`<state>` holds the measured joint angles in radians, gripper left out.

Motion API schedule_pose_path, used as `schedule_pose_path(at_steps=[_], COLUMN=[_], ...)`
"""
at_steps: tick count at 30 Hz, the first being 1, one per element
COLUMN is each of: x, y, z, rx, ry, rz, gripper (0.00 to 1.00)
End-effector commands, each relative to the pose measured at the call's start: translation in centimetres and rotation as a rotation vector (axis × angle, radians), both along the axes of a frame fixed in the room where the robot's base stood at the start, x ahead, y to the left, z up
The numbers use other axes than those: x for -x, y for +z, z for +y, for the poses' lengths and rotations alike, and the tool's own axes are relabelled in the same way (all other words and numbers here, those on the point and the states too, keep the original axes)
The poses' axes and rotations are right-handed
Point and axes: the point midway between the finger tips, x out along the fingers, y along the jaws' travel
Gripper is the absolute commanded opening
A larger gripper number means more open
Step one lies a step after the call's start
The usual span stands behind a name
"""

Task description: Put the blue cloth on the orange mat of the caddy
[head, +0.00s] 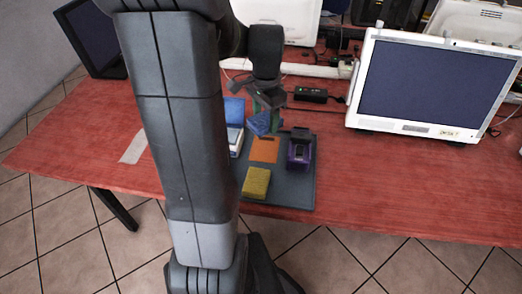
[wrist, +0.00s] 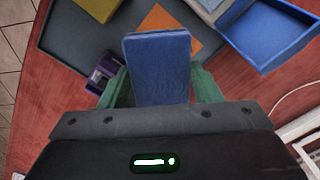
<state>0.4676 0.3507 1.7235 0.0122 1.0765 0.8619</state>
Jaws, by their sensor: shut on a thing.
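The blue cloth (wrist: 158,65) is a folded block held between the green fingers of my gripper (wrist: 160,88). In the head view the cloth (head: 259,124) hangs tilted below my gripper (head: 266,112), just beyond the orange mat (head: 264,151). The orange mat is a flat square on the dark grey caddy (head: 296,194). The cloth appears raised above the caddy; the exact gap is hard to tell.
A yellow sponge (head: 256,182) lies on the near part of the caddy. A purple holder with a dark item (head: 300,150) stands at its right. A blue tray (wrist: 268,32) is beside the caddy. A white monitor (head: 430,90) stands to the right on the red table (head: 390,185).

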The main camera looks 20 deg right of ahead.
Motion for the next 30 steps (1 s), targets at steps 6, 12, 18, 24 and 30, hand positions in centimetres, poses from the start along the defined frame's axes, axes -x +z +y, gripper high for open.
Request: schedule_pose_path(at_steps=[6, 12, 18, 24, 30], x=[0.1, 0.0, 0.0, 0.0, 0.0], y=[-2.8, -6.2, -7.7, -10.4, -10.6], z=[0.0, 0.0, 0.0, 0.0, 0.0], rx=[0.013, 0.012, 0.012, 0.011, 0.012], ry=[0.001, 0.001, 0.000, 0.000, 0.000], rz=[0.001, -0.001, -0.001, -0.001, -0.004], gripper=[0.39, 0.39, 0.39, 0.39, 0.39])
